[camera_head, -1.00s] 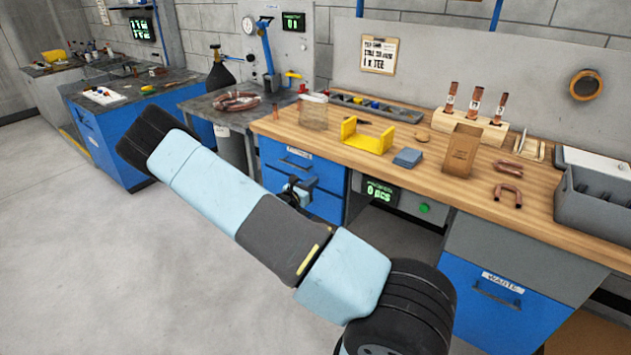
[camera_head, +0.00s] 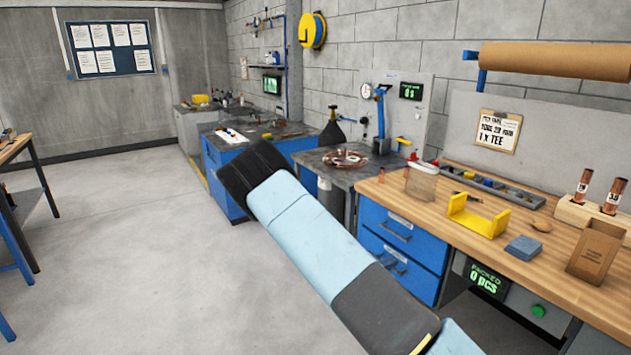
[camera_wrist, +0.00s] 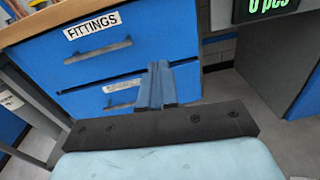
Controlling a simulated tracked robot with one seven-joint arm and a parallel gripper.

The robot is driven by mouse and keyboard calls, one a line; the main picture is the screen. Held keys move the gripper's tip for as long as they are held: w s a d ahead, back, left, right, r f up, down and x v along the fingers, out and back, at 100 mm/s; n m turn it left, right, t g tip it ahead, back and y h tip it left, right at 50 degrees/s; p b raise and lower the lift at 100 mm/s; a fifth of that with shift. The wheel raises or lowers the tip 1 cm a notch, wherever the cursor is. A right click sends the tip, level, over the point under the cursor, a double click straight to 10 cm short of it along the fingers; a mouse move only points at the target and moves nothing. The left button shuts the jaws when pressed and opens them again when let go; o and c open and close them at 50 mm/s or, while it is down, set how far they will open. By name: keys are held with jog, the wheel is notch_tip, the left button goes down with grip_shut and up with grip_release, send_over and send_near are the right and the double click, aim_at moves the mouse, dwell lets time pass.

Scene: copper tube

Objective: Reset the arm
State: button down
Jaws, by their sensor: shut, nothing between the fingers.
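My gripper (camera_wrist: 158,68) shows in the wrist view as two blue fingers pressed together, with nothing between them. It points toward the blue drawer unit (camera_wrist: 125,45) under the workbench, in front of the drawer with the FITTINGS label (camera_wrist: 93,25). In the head view my light blue and grey arm (camera_head: 310,235) stretches from the bottom right up to the left, in front of the bench. My gripper is not visible in the head view.
The wooden workbench (camera_head: 395,200) carries a yellow holder (camera_head: 478,217), a blue block (camera_head: 523,248), a cardboard box (camera_head: 595,252) and a wooden stand with copper tubes (camera_head: 580,212). A grey-topped table with coiled copper tube (camera_head: 345,159) stands behind. Open floor (camera_head: 130,250) lies to the left.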

jog(key=s+d+r+m+g+y, duration=0.1)
jog(key=s+r+m+g+y, duration=0.3)
jog(key=s+r+m, duration=0.5)
jog(key=s+d+r+m+g+y, duration=0.2)
jog(key=s+r+m+g+y, duration=0.3)
jog(key=r, duration=0.6)
jog(key=s+a+r+m+t+y, duration=0.3)
jog(key=s+a+r+m, duration=0.1)
jog(key=s+r, duration=0.4)
jog(key=s+a+r+m+t+y, duration=0.3)
jog(key=s+r, duration=0.6)
jog(key=s, duration=0.3)
jog(key=shift+a+r+m+t+y, duration=0.15)
jog(key=shift+a+m+t+y, duration=0.35)
jog(key=shift+m, duration=0.3)
